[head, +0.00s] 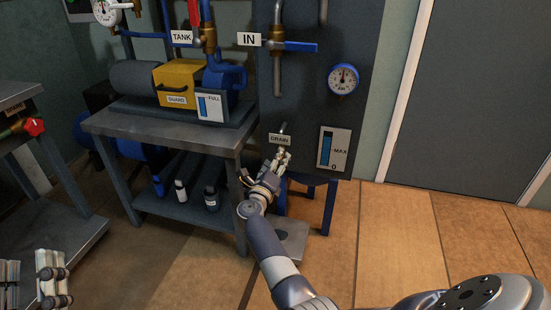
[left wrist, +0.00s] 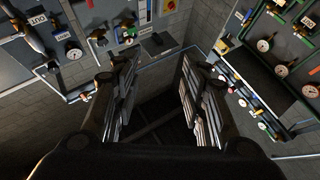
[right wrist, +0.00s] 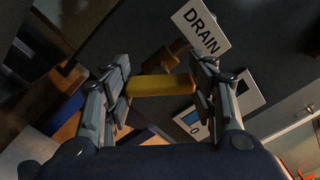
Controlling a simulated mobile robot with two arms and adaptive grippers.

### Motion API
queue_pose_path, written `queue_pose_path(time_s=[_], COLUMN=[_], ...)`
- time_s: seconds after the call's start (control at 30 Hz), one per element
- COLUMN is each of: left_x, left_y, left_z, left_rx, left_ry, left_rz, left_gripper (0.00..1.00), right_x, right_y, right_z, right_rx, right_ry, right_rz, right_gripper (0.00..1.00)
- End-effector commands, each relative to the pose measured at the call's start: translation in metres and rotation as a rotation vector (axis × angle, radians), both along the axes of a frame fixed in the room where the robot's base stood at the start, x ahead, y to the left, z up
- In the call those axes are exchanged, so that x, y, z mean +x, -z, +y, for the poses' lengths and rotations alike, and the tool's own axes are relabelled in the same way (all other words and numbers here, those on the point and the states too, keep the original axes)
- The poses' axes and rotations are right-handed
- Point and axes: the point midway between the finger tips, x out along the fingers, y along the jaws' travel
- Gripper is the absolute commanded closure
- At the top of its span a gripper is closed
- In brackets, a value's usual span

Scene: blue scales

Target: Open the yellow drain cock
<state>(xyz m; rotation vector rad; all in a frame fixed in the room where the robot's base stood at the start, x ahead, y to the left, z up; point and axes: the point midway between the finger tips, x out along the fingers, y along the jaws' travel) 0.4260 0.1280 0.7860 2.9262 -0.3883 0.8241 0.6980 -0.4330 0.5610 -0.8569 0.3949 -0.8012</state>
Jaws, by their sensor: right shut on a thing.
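The yellow drain cock handle (right wrist: 160,87) lies between the fingers of my right gripper (right wrist: 158,92), which is shut on it. In the head view my right gripper (head: 279,160) is at the pipe just below the DRAIN label (head: 280,138) and hides most of the cock. The DRAIN label (right wrist: 201,27) also shows in the right wrist view, just above the handle. My left gripper (head: 50,281) is at the lower left of the head view. In the left wrist view (left wrist: 153,98) its fingers are wide apart with nothing between them.
A level gauge (head: 334,150) with a MAX mark is right of the cock. A workbench (head: 170,128) with a yellow GUARD cover (head: 180,82) stands to the left, with bottles (head: 211,199) on its shelf. A blue lever (head: 300,47) is above. Free floor (head: 400,235) lies to the right.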

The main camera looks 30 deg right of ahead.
Motion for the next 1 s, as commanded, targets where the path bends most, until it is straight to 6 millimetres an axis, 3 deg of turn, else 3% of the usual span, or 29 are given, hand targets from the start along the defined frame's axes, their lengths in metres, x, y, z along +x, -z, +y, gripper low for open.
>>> queue_pose_path(time_s=[0.2, 0.37, 0.7, 1.0], left_x=[0.023, 0.025, -0.005, -0.036], left_y=[0.055, 0.102, 0.185, 0.222], left_z=[0.002, 0.008, 0.027, 0.041], left_rx=[0.088, 0.149, 0.253, 0.303], left_ry=[-0.019, -0.032, -0.057, -0.069], left_rz=[0.317, 0.549, 0.976, 1.201], left_gripper=[0.6, 0.6, 0.6, 0.6], right_x=[0.0, 0.0, 0.0, 0.0], right_y=[-0.001, -0.001, 0.0, 0.002], right_z=[0.001, 0.001, 0.001, 0.001], right_rx=[-0.091, -0.165, -0.318, -0.406], right_ry=[0.0, -0.001, -0.002, -0.002], right_rz=[0.113, 0.2, 0.377, 0.48], right_gripper=[0.71, 0.71, 0.71, 0.71])
